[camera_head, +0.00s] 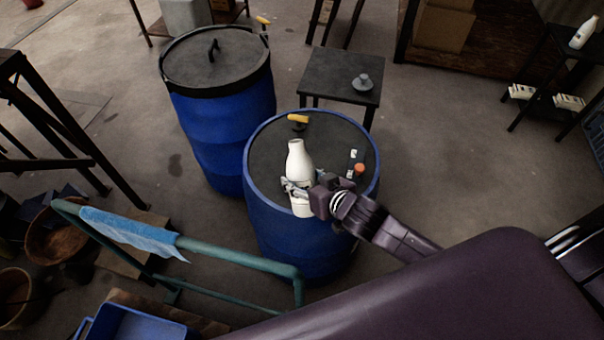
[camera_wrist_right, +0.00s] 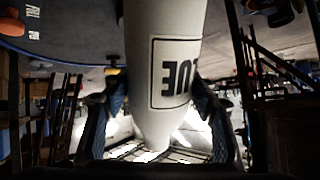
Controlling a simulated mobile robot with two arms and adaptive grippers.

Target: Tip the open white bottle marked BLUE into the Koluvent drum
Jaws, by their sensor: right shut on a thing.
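The white bottle (camera_head: 299,160) is in my right gripper (camera_head: 299,187), neck up and roughly upright, over the black top of the near blue drum (camera_head: 296,235). I cannot tell whether its base touches that top. In the right wrist view the bottle (camera_wrist_right: 165,55) stands between the two fingers (camera_wrist_right: 160,110), with "UE" readable upside down on its label. The gripper is shut on it. A second blue drum (camera_head: 215,130) with a black lid and handle stands behind to the left. No Koluvent name is readable on either drum. My left gripper is not in view.
An orange cap-like piece (camera_head: 359,168) and a yellow-handled fitting (camera_head: 298,119) are on the near drum's top. A small dark table (camera_head: 335,72) behind holds a grey piece (camera_head: 362,82). A green rail (camera_head: 225,257) with a blue cloth (camera_head: 130,228) stands front left.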

